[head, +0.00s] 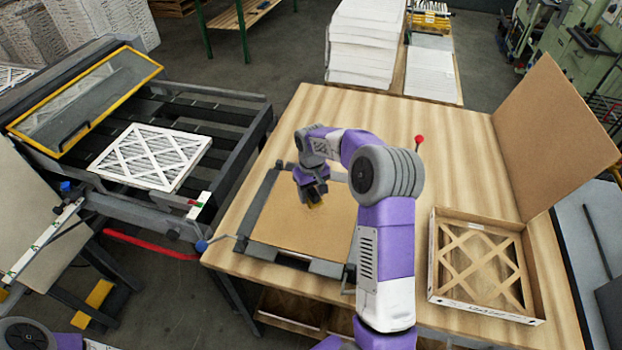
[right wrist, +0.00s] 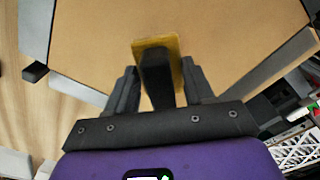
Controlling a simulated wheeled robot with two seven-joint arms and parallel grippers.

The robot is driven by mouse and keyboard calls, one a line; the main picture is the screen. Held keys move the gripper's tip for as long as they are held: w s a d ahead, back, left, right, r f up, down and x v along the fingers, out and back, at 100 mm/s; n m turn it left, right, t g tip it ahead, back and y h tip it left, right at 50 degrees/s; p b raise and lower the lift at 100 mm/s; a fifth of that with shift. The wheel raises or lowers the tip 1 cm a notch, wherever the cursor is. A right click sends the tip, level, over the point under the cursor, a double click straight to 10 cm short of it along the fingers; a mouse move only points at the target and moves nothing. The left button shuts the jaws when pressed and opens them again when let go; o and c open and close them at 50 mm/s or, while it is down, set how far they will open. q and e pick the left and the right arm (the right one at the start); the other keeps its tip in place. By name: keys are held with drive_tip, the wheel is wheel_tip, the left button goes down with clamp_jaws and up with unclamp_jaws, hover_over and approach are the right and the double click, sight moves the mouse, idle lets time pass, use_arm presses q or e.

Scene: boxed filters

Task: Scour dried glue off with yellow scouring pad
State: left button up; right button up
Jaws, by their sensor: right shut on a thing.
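The yellow scouring pad (right wrist: 174,45) shows in the right wrist view with a dark block or handle on it, between the fingers of my right gripper (right wrist: 165,90). In the head view my right gripper (head: 315,195) is low over the brown board (head: 290,232), shut on the pad, of which only a small yellow bit (head: 316,206) shows. The pad is at or just above the board; I cannot tell if it touches. No dried glue can be made out. My left gripper is out of view; only a bit of the left arm shows at the lower left.
The board lies in a dark grey frame (head: 265,185) on the wooden table (head: 450,130). An open box (head: 485,310) with a lattice filter stands at the right. A white filter (head: 150,155) lies on the conveyor at the left. A red knob (head: 419,139) stands behind my right arm.

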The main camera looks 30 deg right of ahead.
drive_tip(key=shift+w+r+p, duration=0.15)
drive_tip(key=shift+r+p, duration=0.35)
drive_tip(key=shift+r, duration=0.45)
drive_tip(key=shift+r+p, duration=0.65)
drive_tip(key=shift+r, duration=0.35)
drive_tip(key=shift+f, duration=0.1)
